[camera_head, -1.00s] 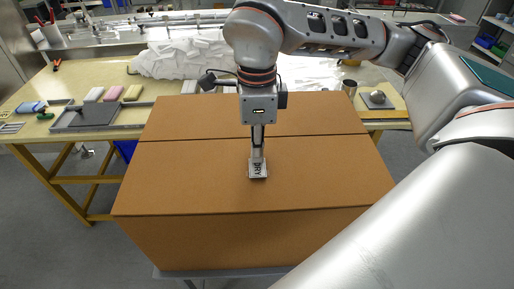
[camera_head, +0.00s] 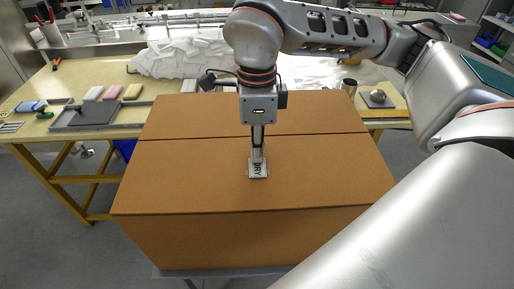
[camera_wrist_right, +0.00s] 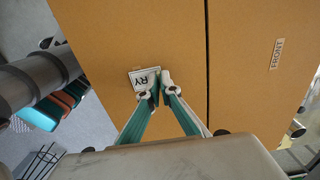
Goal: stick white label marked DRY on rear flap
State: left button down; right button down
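The white label marked DRY (camera_head: 258,174) is at the middle of the near flap (camera_head: 190,175) of a big brown cardboard box. In the right wrist view the label (camera_wrist_right: 139,75) lies nearly flat to the flap, partly covered by the fingertips. My right gripper (camera_head: 257,158) points down at it. Its fingertips (camera_wrist_right: 159,86) are close together at the label's edge, and it looks shut on the label. I cannot tell whether the label touches the cardboard. The far flap (camera_wrist_right: 250,95), across the seam, bears a tag reading FRONT (camera_wrist_right: 277,53). My left gripper is out of view.
A wooden table (camera_head: 90,78) behind the box holds a grey tray (camera_head: 92,117), coloured blocks and white crumpled material (camera_head: 185,58). The near flap is clear around the label.

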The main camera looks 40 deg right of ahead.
dwell(0.4)
jog(key=c, duration=2.4)
grip_release()
jog(key=shift+o, duration=0.2)
jog(key=o, duration=0.5)
jog(key=shift+r, duration=0.1)
jog(key=shift+r+p, duration=1.35)
jog(key=shift+r, duration=0.45)
notch_tip(320, 180, up, 4)
jog(key=p, duration=0.3)
jog(key=shift+r, duration=0.1)
